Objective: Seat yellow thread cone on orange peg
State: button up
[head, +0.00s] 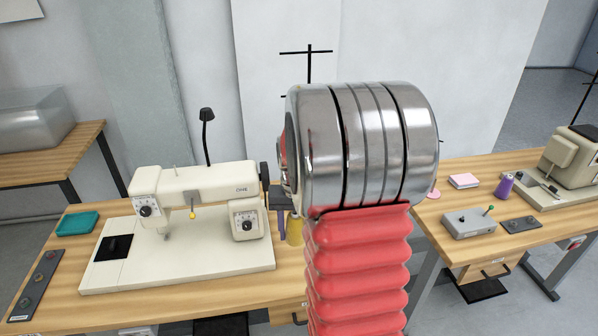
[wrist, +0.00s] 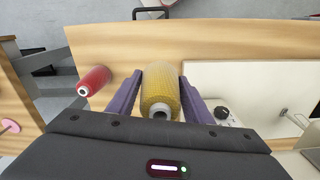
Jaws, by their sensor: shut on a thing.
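The yellow thread cone (wrist: 160,88) is between the two purple fingers of my gripper (wrist: 161,76) in the wrist view, its narrow top towards the camera. The gripper is shut on it. In the head view a part of the yellow cone (head: 294,230) shows beside a purple finger, left of my arm, which hides the rest. The cone is over or on the wooden table; I cannot tell if its base touches the wood. I cannot make out the orange peg in either view.
A red thread cone (wrist: 94,80) stands left of my gripper on the table. A cream sewing machine (head: 200,188) fills the table's left part. A pink disc (wrist: 10,126) is on the neighbouring table, which also has a purple cone (head: 504,186) and a grey control box (head: 468,224).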

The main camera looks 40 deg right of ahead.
jog(key=w+a+n, duration=0.2)
jog(key=w+a, duration=0.3)
jog(key=a, duration=0.3)
jog(key=w+a+f+n, duration=0.1)
jog(key=w+a+n, duration=0.2)
jog(key=a, duration=0.6)
jog(key=w+a+n, duration=0.3)
jog(key=w+a, duration=0.4)
jog(key=a, duration=0.2)
jog(key=shift+a+f, duration=0.2)
jog(key=shift+f, duration=0.1)
jog(key=shift+s, duration=0.15)
